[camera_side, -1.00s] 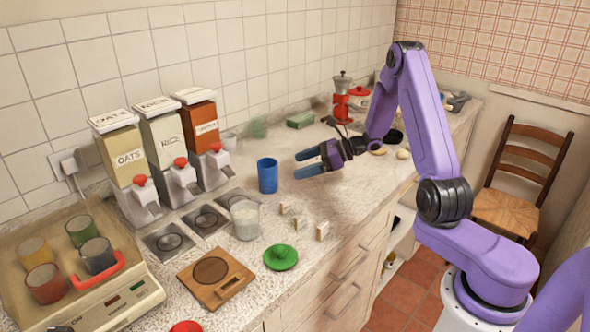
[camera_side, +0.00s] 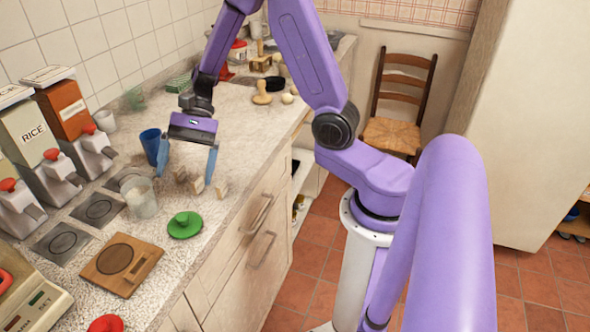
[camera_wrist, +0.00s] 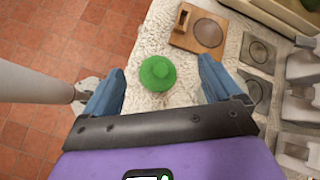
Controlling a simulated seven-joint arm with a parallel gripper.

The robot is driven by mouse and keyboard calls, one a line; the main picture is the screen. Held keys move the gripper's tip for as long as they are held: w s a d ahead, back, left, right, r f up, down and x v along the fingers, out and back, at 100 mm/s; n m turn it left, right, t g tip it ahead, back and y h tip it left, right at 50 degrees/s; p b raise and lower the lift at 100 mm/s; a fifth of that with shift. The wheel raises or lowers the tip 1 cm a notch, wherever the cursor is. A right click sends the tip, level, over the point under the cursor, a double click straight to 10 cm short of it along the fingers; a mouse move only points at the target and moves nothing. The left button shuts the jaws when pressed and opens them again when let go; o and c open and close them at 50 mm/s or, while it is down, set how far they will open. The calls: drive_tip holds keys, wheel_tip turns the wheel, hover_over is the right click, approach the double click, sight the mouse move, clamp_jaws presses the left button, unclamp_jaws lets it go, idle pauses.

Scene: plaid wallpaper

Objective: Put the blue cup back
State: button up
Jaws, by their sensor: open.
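The blue cup (camera_side: 151,146) stands upright on the speckled counter in the side view, close to the dispensers. The near finger of my gripper partly overlaps it in the picture; whether they touch I cannot tell. My gripper (camera_side: 187,166) points down with its blue fingers spread wide and nothing between them. It is just right of the cup, around the small pale blocks (camera_side: 197,185) in the picture. In the wrist view my open gripper (camera_wrist: 161,70) has a green lid-like object (camera_wrist: 157,73) between its fingers, lower down on the counter. The cup does not show there.
A clear glass with white contents (camera_side: 141,198) stands in front of the cup. Several dispensers (camera_side: 62,145) line the wall. A wooden board with a dark disc (camera_side: 121,263) and a scale (camera_side: 30,302) are at lower left. The counter's front edge runs right of my gripper.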

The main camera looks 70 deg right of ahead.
drive_tip(key=s+d+r+n+t+h, duration=0.1)
drive_tip(key=s+n+h, duration=0.3)
drive_tip(key=s+n, duration=0.7)
drive_tip(key=s+d+r+n+h, duration=0.2)
drive_tip(key=s+n+h, duration=0.3)
drive_tip(key=s+n, duration=0.6)
drive_tip(key=shift+s+r+n+t, duration=0.2)
drive_tip(key=shift+s+n+t, duration=0.2)
drive_tip(key=shift+n, duration=0.6)
